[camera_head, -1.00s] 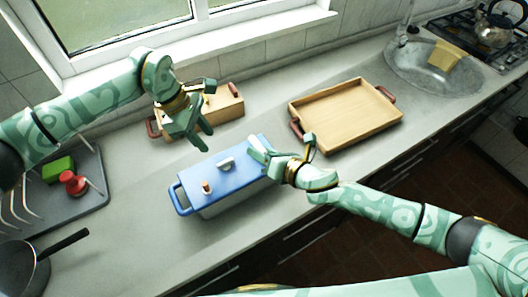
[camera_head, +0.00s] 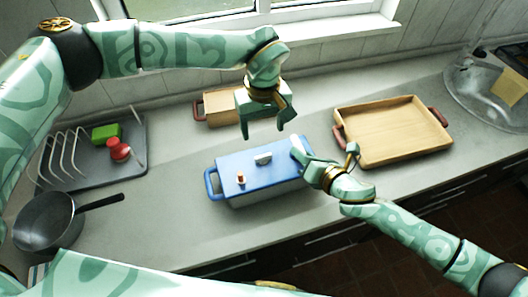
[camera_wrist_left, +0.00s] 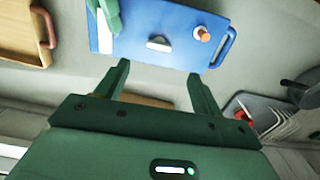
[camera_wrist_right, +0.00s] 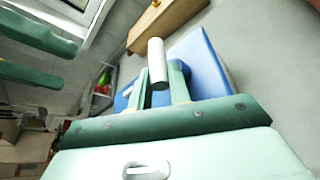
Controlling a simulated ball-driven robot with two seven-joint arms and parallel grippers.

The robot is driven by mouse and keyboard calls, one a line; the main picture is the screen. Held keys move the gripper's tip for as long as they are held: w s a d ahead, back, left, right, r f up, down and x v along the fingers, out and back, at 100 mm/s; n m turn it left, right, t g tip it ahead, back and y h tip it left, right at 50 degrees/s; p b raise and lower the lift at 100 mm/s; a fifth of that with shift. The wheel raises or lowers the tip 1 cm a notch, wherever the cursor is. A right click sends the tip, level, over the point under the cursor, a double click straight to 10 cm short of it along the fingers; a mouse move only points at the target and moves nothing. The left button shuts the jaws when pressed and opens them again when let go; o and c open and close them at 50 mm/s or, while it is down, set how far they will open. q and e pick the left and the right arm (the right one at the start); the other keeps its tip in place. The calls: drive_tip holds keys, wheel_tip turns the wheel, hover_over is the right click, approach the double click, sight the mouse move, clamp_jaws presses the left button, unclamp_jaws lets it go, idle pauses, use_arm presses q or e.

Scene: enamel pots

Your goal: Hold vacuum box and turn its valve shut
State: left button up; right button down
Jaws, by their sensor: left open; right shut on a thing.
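The vacuum box has a blue lid (camera_head: 258,163) with a blue handle at its left end, and it stands on the counter. A pale grip or knob (camera_head: 263,159) sits mid-lid, and a small valve with an orange-brown part (camera_head: 241,179) sits near the left end. Both also show in the left wrist view, the valve (camera_wrist_left: 203,35) near the blue handle. My left gripper (camera_head: 265,135) is open and empty, pointing down above the lid's back edge.
A wooden tray (camera_head: 372,158) with red-brown handles lies to the right, and a wooden box (camera_head: 212,107) stands behind. A dish rack (camera_head: 60,183) with a green block (camera_head: 105,132) and red object (camera_head: 119,150) is at left. A pan (camera_head: 48,222) lies in front of it.

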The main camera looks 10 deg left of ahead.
sight(264, 156)
use_arm(q)
wheel_tip(264, 156, down, 11)
drive_tip(key=shift+f, duration=0.1)
idle(0.3)
drive_tip(key=c, duration=1)
